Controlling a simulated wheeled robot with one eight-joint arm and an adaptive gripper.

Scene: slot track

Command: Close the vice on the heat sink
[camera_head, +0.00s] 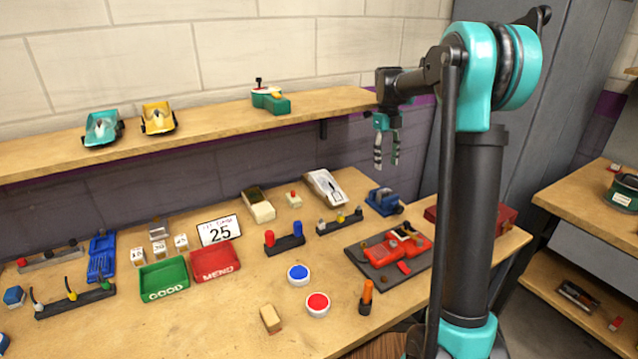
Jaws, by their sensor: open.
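A small blue vice (384,202) stands on the bench near its back right part, right of a white packet. It is too small in view to tell how far apart its jaws are. I cannot make out a heat sink for certain, in the vice or elsewhere. My gripper (386,163) hangs pointing down above the back of the bench, higher than the vice and apart from it. Its two fingers are open and nothing shows between them.
A dark board with red parts (392,254) lies in front of the vice. The white packet (325,187) and a rack (340,221) lie to its left. A shelf (200,127) runs along the wall. Green (164,279) and red (215,263) trays stand further left.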

